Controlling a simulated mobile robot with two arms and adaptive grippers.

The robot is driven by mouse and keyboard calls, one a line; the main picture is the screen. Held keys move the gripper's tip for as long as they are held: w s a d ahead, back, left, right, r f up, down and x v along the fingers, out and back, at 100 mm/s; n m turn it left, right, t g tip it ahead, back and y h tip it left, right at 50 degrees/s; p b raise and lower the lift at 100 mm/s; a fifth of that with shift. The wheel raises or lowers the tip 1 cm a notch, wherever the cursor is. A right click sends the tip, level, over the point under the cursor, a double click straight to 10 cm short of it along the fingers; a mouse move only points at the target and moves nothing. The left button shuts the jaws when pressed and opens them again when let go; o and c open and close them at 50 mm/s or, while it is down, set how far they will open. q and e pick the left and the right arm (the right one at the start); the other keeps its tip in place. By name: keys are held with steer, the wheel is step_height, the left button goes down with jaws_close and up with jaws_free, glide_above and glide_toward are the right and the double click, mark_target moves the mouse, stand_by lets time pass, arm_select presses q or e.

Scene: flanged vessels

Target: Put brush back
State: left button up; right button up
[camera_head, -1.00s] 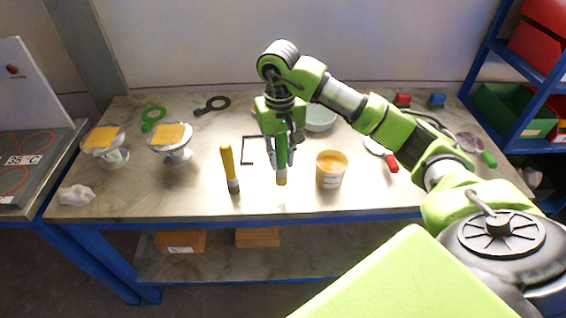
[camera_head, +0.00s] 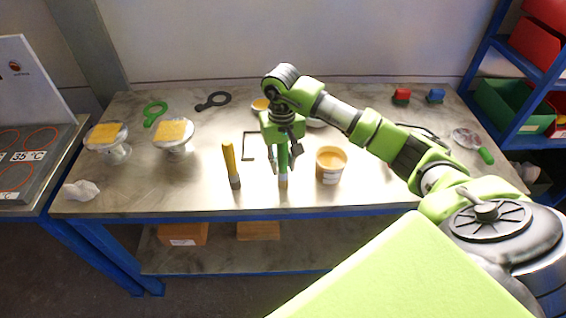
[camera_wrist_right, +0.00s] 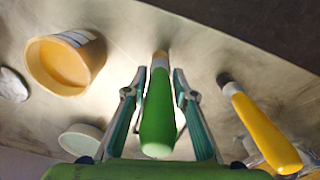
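A brush with a green handle (camera_wrist_right: 157,115) stands upright, bristles down, near the table's front. In the head view (camera_head: 283,162) my right gripper partly covers it. My right gripper (camera_wrist_right: 160,80) points down around this brush, one finger on each side. The wrist view shows gaps between the fingers and the handle, so the gripper looks open. A brush with a yellow handle (camera_head: 230,162) stands upright just left of it; it also shows in the right wrist view (camera_wrist_right: 262,130). My left gripper is not in view.
A tub of yellow contents (camera_head: 330,166) stands close right of the green brush. Two white stands (camera_head: 117,152) (camera_head: 180,148) with yellow squares are at the left. A black frame (camera_head: 247,147) lies behind the brushes. The front right of the table (camera_head: 390,190) is clear.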

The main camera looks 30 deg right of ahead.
steer(key=shift+o, duration=0.2)
steer(key=shift+r, duration=0.4)
step_height(320, 180, up, 10)
steer(key=b, duration=0.2)
steer(key=shift+a+f+b, duration=0.1)
steer(key=shift+b, duration=0.3)
steer(key=shift+r, duration=0.85)
